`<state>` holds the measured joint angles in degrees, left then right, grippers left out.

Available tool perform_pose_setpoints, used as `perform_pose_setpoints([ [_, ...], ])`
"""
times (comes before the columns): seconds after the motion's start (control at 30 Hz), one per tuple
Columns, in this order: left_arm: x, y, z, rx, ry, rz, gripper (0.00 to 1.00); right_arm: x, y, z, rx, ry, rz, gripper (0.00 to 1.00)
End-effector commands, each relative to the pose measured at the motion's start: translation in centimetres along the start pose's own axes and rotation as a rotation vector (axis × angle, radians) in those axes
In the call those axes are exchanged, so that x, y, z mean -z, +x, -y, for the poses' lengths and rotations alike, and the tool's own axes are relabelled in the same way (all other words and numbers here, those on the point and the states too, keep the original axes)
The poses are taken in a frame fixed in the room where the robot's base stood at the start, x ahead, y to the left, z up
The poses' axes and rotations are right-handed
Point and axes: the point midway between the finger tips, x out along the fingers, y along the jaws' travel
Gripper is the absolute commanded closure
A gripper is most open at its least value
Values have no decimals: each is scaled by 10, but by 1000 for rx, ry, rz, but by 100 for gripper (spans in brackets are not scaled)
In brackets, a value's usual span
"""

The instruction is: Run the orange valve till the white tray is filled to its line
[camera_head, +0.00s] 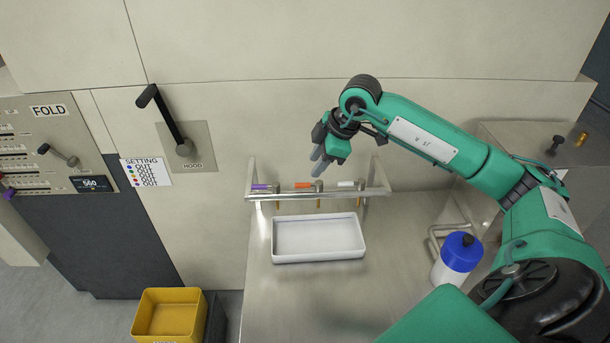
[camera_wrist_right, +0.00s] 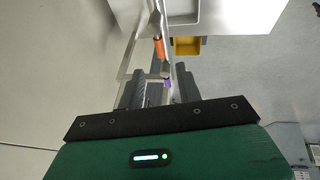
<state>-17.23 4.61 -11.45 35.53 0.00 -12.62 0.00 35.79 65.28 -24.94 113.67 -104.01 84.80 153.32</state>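The orange valve (camera_head: 303,185) is the middle one of three on a metal rail above the bench. It also shows in the right wrist view (camera_wrist_right: 158,47). The white tray (camera_head: 318,257) lies on the bench below the spouts. My right gripper (camera_head: 320,162) points down just above and slightly right of the orange valve, near the rail. In the right wrist view its two dark fingers (camera_wrist_right: 158,84) stand apart with nothing clearly held. My left gripper is not in view.
A purple valve (camera_head: 261,187) and a white valve (camera_head: 346,184) flank the orange one. A blue-and-white bottle (camera_head: 459,256) stands at the bench's right. A yellow bin (camera_head: 168,315) is at lower left. A hood lever (camera_head: 165,118) and a FOLD panel (camera_head: 48,150) are left.

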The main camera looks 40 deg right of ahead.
Motion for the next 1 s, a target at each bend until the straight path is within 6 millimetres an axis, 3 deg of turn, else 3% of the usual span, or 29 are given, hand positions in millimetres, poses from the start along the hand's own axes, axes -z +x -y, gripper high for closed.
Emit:
perform_pose_setpoints([
  [0.2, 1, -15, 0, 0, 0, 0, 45, 2, 43, 0, 4, 0, -2, 65],
  [0.4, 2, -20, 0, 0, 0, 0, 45, 1, 68, 0, 2, -1, -1, 65],
  [0.8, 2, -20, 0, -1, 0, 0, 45, 0, 76, 0, 0, -2, -2, 65],
  [1.0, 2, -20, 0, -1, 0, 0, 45, 0, 76, 0, 0, -2, -2, 100],
])
